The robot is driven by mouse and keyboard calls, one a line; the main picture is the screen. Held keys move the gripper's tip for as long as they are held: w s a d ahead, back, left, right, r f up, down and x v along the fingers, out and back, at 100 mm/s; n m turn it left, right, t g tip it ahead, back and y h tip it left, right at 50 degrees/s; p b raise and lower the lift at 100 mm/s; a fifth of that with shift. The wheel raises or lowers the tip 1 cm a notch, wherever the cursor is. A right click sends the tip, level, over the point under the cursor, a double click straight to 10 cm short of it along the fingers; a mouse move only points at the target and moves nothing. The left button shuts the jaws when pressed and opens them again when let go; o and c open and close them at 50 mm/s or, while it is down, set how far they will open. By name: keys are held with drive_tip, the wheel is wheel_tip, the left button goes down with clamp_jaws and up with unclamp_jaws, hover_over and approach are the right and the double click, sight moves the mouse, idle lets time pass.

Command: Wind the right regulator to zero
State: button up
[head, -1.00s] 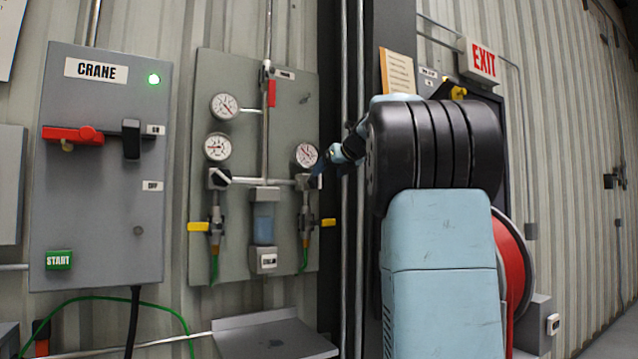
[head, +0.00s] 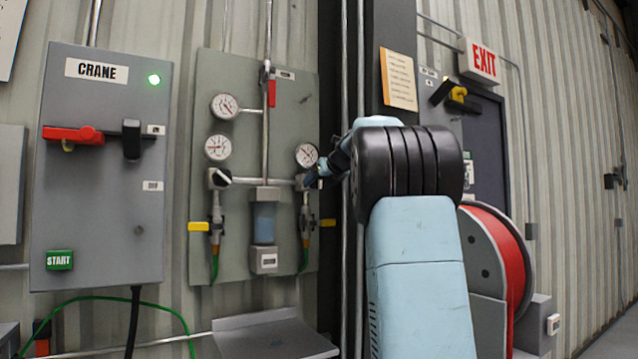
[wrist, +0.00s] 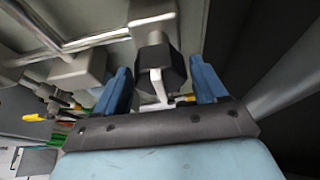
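The right regulator is on the grey panel (head: 250,95), under the right gauge (head: 307,155). Its dark faceted knob (wrist: 158,70) shows in the wrist view with a white pointer bar on its face. In the wrist view my gripper's two blue fingers (wrist: 161,84) stand on either side of the knob, with narrow gaps showing. The gripper looks open. The gauge needle is too small to read surely.
The left regulator (head: 219,179) and its gauge (head: 218,147) are on the same panel. A yellow valve handle (head: 328,223) is just below my gripper. Vertical pipes (head: 345,290) run close on the right. The crane box (head: 105,215) is at left, a red hose reel (head: 510,265) at right.

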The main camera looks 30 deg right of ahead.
drive_tip(key=c, duration=0.8)
drive_tip(key=n+h, duration=0.2)
drive_tip(key=n, duration=0.2)
drive_tip(key=shift+a+h, duration=0.15)
drive_tip(key=shift+h, duration=0.25)
drive_tip(key=n+t+h, duration=0.1)
drive_tip(key=n+h, duration=0.1)
drive_tip(key=n, duration=0.2)
drive_tip(key=shift+f, duration=0.15)
drive_tip(key=n+t+h, duration=0.1)
drive_tip(key=n, duration=0.2)
drive_tip(key=shift+f, duration=0.1)
drive_tip(key=shift+n+t+h, duration=0.3)
drive_tip(key=shift+n+t, duration=0.2)
drive_tip(key=shift+n, duration=0.5)
drive_tip(key=shift+f, duration=0.15)
